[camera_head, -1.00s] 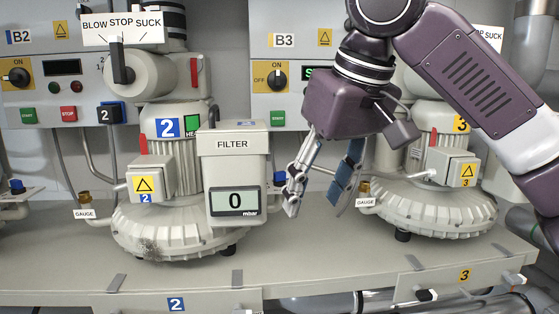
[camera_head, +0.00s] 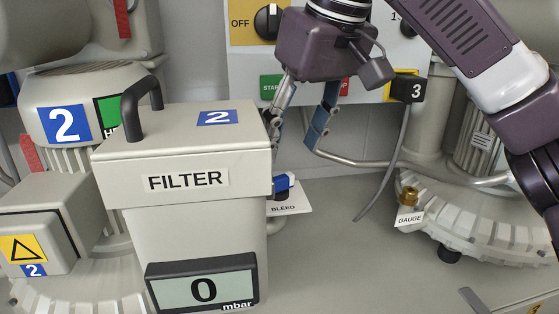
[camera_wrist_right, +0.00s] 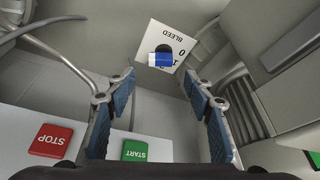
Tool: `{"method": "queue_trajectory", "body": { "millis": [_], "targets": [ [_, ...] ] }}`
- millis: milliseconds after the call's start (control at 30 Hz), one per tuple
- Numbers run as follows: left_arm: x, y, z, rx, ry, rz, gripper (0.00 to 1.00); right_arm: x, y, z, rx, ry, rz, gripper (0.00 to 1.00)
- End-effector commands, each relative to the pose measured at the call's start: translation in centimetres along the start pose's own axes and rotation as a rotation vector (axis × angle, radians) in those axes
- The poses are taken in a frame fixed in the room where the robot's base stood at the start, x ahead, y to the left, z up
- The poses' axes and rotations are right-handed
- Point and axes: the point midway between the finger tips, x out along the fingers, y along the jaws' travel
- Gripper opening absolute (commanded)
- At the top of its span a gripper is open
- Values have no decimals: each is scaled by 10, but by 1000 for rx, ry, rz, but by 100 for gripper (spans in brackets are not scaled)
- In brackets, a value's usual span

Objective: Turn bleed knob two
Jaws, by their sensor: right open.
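Bleed knob two (camera_head: 283,182) is a small blue knob with a white end, on a white plate marked BLEED (camera_head: 288,205). It pokes out at the right side of filter 2 (camera_head: 185,205), which hides part of it. In the right wrist view the knob (camera_wrist_right: 160,59) shows whole on its tilted plate (camera_wrist_right: 170,38), over a dark round base. My right gripper (camera_head: 294,133) is open and empty, above and behind the knob in the head view. In the wrist view the knob lies beyond the gap between the blue-padded fingertips (camera_wrist_right: 160,80), apart from both. My left gripper is out of view.
Control panel B3 (camera_head: 255,60) is behind the gripper. Blower 3 (camera_head: 500,215) is at the right. Bare bench (camera_head: 370,260) lies between.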

Motion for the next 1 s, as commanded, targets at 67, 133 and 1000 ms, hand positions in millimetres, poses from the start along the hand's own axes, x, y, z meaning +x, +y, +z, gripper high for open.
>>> {"method": "queue_trajectory", "body": {
  "millis": [67, 133, 1000],
  "targets": [
    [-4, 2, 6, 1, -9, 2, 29, 9, 0, 0, -1, -3, 1, 48],
    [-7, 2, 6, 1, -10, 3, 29, 21, 0, 1, -1, -4, -1, 48],
    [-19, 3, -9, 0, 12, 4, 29, 72, 0, 0, 0, 0, 1, 27]
  ]
}}
